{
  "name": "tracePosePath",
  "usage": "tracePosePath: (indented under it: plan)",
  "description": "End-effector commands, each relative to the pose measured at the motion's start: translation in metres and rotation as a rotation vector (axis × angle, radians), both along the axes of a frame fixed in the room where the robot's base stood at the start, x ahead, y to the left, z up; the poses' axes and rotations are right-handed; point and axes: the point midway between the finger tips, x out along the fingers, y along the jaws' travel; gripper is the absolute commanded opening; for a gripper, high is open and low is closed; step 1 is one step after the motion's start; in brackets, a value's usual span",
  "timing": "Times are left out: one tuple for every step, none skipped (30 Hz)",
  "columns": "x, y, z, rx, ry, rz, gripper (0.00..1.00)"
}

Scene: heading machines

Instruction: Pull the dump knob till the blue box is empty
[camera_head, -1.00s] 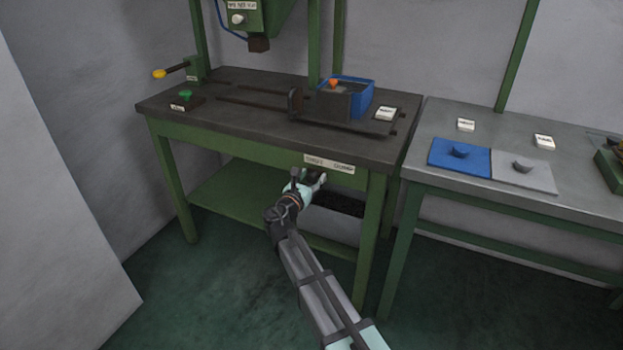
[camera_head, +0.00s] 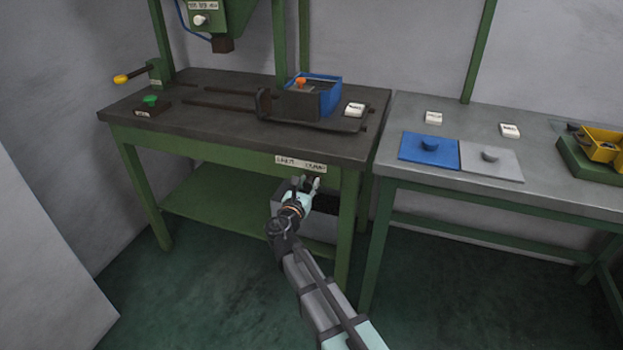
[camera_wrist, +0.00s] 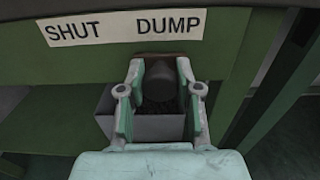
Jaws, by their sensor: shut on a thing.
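My gripper (camera_wrist: 160,95) is shut on the dark dump knob (camera_wrist: 161,80) below the front edge of the green bench. The knob sits under the word DUMP on the SHUT/DUMP label (camera_wrist: 125,26). In the head view my gripper (camera_head: 309,183) is just below the same label (camera_head: 301,163). The blue box (camera_head: 331,97) stands on the bench top behind a dark plate, with a small orange part (camera_head: 300,82) at its left. I cannot tell how much is inside it. A grey bin (camera_wrist: 148,127) with dark contents is below the knob.
The green bench (camera_head: 215,120) has a lever with a yellow end (camera_head: 120,79) and a green button (camera_head: 150,99). A metal table (camera_head: 450,195) at right carries blue and grey lidded plates and a yellow tray (camera_head: 603,143). The floor in front is clear.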

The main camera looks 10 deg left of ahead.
Motion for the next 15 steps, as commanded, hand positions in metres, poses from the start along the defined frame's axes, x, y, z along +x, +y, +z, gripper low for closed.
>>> tracePosePath:
  plan:
    - [-0.0011,-0.0041,0.0000,0.000,0.000,-0.009,0.00]
    - [-0.0009,-0.0042,-0.0002,0.000,0.000,-0.010,0.00]
    - [-0.0005,-0.0048,-0.0003,0.000,0.000,-0.011,0.00]
    - [-0.0003,-0.0051,-0.0003,0.000,-0.001,-0.013,0.00]
    - [-0.0003,-0.0055,-0.0003,0.000,0.000,-0.013,0.00]
    - [-0.0003,-0.0059,-0.0003,0.000,-0.001,-0.014,0.00]
    - [-0.0003,-0.0061,-0.0004,0.000,-0.001,-0.015,0.00]
    - [-0.0003,-0.0063,-0.0004,0.000,0.000,-0.016,0.00]
    - [-0.0005,-0.0065,-0.0004,0.000,0.000,-0.016,0.48]
    - [-0.0005,-0.0065,-0.0005,0.000,0.000,-0.016,0.58]
    - [-0.0005,-0.0063,-0.0005,0.000,0.000,-0.016,0.59]
    - [-0.0005,-0.0059,-0.0005,0.000,0.000,-0.015,0.59]
    - [-0.0005,-0.0056,-0.0005,0.000,0.000,-0.014,0.59]
    - [-0.0005,-0.0053,-0.0004,0.000,0.000,-0.013,0.59]
    - [-0.0004,-0.0050,-0.0005,0.000,0.000,-0.012,0.59]
